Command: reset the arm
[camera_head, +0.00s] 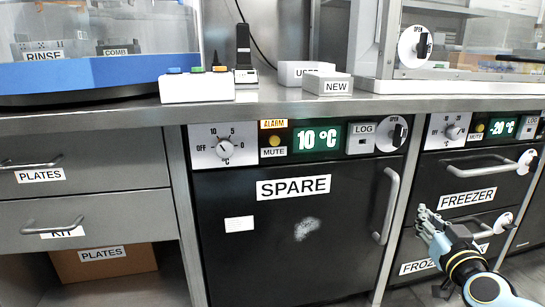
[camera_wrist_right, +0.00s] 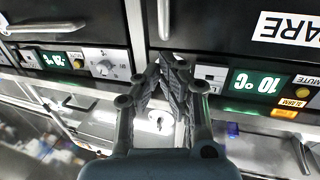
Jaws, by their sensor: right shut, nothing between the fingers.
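My right gripper (camera_head: 426,216) is at the lower right in the head view, in front of the freezer drawers, with my light blue arm coming in from the bottom right corner. In the right wrist view the gripper's fingers (camera_wrist_right: 168,75) are shut together with nothing between them. The gripper looks apart from the black freezer front (camera_head: 462,180), though the gap is hard to judge. My left gripper is not in view.
A black "SPARE" unit (camera_head: 290,240) with a vertical handle (camera_head: 387,205) fills the middle. Grey drawers (camera_head: 85,190) are at left, above a cardboard box (camera_head: 103,262). The metal counter (camera_head: 270,105) holds a white button box (camera_head: 197,88) and a "NEW" box (camera_head: 327,84).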

